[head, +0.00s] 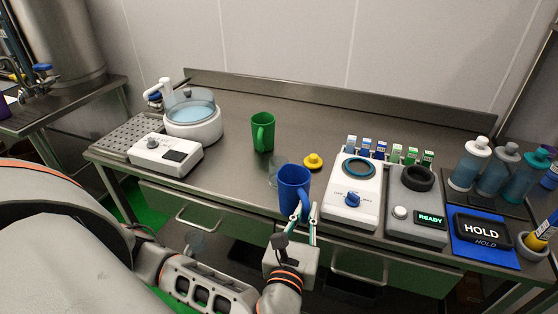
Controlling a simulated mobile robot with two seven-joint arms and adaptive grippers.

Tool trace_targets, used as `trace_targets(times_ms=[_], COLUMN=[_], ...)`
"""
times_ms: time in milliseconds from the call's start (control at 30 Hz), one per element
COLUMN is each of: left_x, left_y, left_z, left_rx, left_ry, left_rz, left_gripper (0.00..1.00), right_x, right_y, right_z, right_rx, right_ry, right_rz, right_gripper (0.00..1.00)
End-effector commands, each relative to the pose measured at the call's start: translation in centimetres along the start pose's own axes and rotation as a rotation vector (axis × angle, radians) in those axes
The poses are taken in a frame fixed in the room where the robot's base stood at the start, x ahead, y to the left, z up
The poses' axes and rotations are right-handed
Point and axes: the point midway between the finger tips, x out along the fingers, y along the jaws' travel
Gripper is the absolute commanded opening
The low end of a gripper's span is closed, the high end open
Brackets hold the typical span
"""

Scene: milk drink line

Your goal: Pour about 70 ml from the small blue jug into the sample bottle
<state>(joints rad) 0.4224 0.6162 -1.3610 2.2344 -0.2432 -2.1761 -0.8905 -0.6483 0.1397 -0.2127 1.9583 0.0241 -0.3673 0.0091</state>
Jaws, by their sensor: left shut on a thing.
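The small blue jug (293,188) is upright near the front edge of the steel bench, in the middle of the head view. My left gripper (307,222) comes up from below and is shut on the jug at its handle side. I cannot tell whether the jug's base touches the bench. A clear, open container (276,172), seemingly the sample bottle, stands just behind and left of the jug, partly hidden by it. A yellow cap (313,161) lies on the bench behind the jug. My right gripper is not in view.
A green jug (262,132) stands behind. A water bath (193,123) and a white control box (167,155) are at left. A white device with a blue knob (354,192), a grey device reading READY (416,207), a HOLD sign (481,230) and several bottles fill the right.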

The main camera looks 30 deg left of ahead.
Motion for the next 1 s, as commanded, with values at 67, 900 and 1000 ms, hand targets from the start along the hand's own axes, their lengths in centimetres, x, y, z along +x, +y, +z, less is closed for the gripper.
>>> trace_targets(times_ms=[67,900,1000], left_x=[0.2,4.2,4.5], left_y=[0.2,2.9,3.1], left_z=[0.9,8.4,9.0], left_rx=[-0.022,-0.308,-0.331], left_ry=[0.023,0.448,0.483], left_rz=[0.001,-0.001,-0.002], left_gripper=[0.0,0.0,0.0], right_x=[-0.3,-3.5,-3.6], right_y=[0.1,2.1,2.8], right_z=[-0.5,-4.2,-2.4], right_rx=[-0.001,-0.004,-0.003], right_ry=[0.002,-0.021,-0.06], right_rz=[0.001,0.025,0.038], right_gripper=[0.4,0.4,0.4])
